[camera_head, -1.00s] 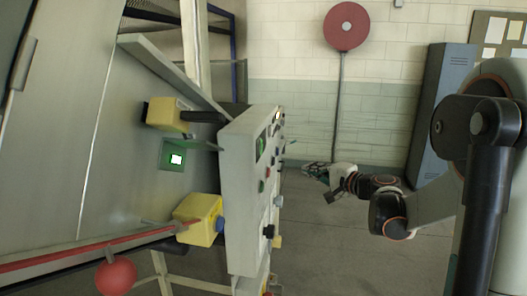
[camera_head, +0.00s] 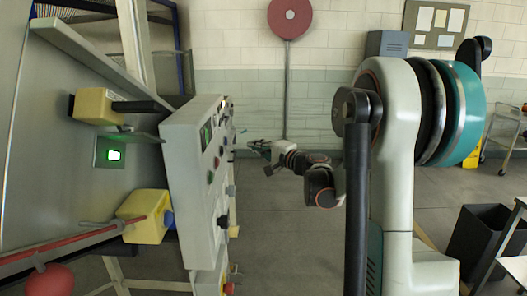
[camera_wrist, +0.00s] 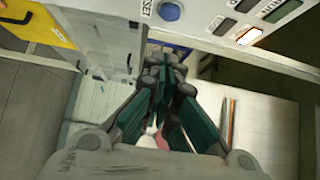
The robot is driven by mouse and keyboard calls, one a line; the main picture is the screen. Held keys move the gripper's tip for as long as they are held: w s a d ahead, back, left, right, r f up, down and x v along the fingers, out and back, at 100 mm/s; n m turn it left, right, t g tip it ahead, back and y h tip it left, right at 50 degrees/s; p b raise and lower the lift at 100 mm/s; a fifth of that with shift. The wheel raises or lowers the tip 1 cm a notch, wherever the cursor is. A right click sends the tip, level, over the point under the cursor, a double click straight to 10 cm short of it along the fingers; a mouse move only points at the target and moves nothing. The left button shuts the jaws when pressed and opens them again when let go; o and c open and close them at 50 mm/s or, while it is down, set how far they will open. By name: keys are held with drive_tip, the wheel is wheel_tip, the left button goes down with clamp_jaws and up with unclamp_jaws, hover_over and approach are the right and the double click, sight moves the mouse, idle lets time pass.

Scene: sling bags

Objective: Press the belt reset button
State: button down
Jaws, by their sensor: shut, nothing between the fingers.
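The grey control panel (camera_head: 190,165) stands left of my gripper in the head view, its button face seen nearly edge-on. In the wrist view the panel (camera_wrist: 203,12) crosses the top, with a round blue button (camera_wrist: 170,11) beside a partly cut label ending in "SET". My gripper (camera_wrist: 168,68) is shut and empty, its fingertips pointing below the blue button in the picture. In the head view my gripper (camera_head: 262,147) is just right of the panel's face; whether it touches is not clear. The blue button cannot be picked out there.
Yellow blocks (camera_head: 146,215) and a green-lit screen (camera_head: 114,155) sit on the machine left of the panel. A red disc on a pole (camera_head: 290,17) stands by the far wall. A dark bin (camera_head: 481,238) and cart are at right. The floor right of the panel is clear.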

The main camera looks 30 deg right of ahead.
sight(226, 141)
drive_tip(key=w+a+b, duration=0.1)
drive_tip(key=w+a, duration=0.3)
drive_tip(key=w, duration=0.2)
drive_tip(key=shift+w, duration=0.15)
